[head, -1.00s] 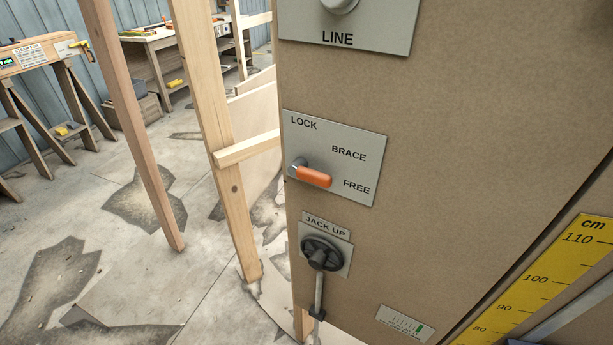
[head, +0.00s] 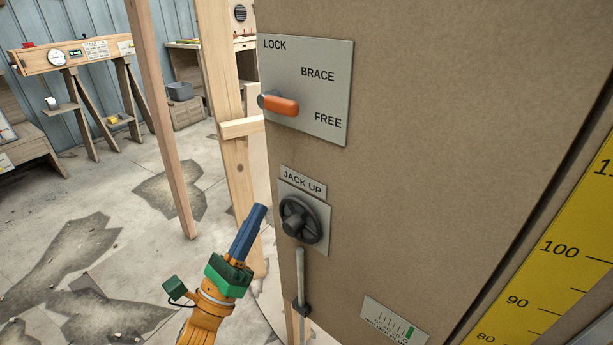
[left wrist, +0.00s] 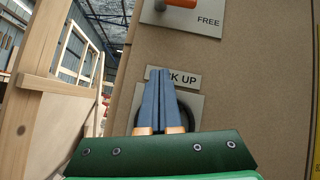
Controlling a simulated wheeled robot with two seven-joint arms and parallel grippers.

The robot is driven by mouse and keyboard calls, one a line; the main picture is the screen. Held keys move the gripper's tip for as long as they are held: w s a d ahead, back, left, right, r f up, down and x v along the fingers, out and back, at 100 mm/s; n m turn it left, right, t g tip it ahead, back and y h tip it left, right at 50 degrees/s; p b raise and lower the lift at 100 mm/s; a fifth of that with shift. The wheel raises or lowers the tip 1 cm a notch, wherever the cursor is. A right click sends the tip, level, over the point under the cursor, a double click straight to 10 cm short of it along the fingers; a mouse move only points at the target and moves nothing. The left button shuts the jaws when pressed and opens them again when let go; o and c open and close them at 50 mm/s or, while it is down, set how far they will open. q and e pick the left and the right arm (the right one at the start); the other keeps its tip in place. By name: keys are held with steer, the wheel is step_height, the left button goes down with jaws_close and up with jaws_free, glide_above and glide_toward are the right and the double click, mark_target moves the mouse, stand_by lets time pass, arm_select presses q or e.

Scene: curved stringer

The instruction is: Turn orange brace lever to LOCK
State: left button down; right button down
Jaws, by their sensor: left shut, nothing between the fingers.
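The orange brace lever (head: 280,105) sits on a grey plate (head: 332,92) marked LOCK at the top left, BRACE in the middle and FREE at the lower right. The lever's handle points right and slightly down, towards the FREE side. In the left wrist view the lever (left wrist: 182,3) is cut off by the top edge. My left gripper (head: 258,212), with blue fingers and a green body, is below and left of the lever, apart from it. Its fingers are shut and empty; in the left wrist view the fingers (left wrist: 163,76) lie together in front of the JACK UP plate. My right gripper is not in view.
A dark JACK UP knob (head: 300,219) with a rod below it is on the panel under the brace plate. Wooden posts (head: 232,165) stand left of the panel. A yellow cm scale (head: 560,255) is at the right. Open floor lies at the left.

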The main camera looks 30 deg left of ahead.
mark_target(280, 103)
arm_select(q)
steer(key=r+m+h, duration=0.1)
steer(key=s+d+r+m+h, duration=0.1)
steer(key=m, duration=0.1)
steer(key=s+r+m+t, duration=0.1)
steer(key=shift+s+d+m+h, duration=0.1)
steer(key=shift+d+m+h, duration=0.1)
steer(key=shift+m+h, duration=0.2)
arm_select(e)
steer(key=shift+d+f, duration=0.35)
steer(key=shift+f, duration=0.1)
